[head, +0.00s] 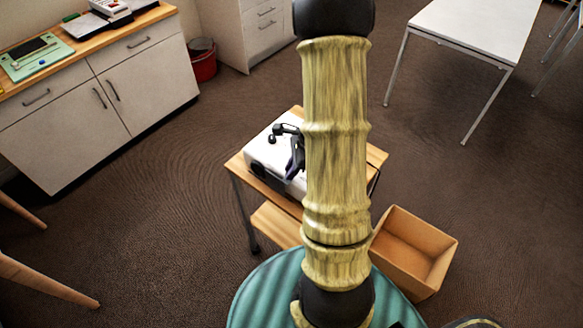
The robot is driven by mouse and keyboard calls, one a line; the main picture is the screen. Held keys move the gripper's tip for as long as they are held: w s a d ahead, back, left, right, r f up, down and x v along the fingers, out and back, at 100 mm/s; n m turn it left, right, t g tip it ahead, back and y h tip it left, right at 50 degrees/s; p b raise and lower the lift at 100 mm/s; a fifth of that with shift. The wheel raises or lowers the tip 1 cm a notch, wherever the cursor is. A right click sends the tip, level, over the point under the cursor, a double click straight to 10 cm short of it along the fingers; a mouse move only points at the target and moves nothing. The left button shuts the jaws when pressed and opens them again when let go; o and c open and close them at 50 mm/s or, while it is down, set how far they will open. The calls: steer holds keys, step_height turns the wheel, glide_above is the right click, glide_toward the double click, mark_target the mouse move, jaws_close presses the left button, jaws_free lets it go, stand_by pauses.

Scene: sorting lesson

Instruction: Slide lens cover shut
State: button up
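A white projector (262,153) sits on a small wooden table (240,165) in the middle of the head view. Its front side shows a dark area low down, near the table's front edge. My gripper (290,172) is black and reaches down over the projector's front right part, close to or touching it. Its fingers are small and dark here, so I cannot tell whether they are open or shut. The lens cover cannot be made out. My arm hides the right part of the projector and of the table.
An open cardboard box (415,250) stands on the floor right of the small table. A cabinet (110,90) with a wooden top is at the left, with a red bin (203,65) beside it. A white table (480,30) stands at the upper right. Carpet between them is clear.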

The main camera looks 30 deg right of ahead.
jaws_close()
steer(key=shift+w, duration=0.3)
steer(key=w+p, duration=0.1)
steer(key=w, duration=0.1)
steer(key=w+a+p, duration=0.1)
steer(key=w, duration=0.1)
steer(key=w+a, duration=0.1)
steer(key=w, duration=0.1)
steer(key=shift+w+a+p, duration=0.25)
steer(key=shift+w+p, duration=0.15)
steer(key=o, duration=0.7)
jaws_free()
steer(key=shift+r, duration=0.1)
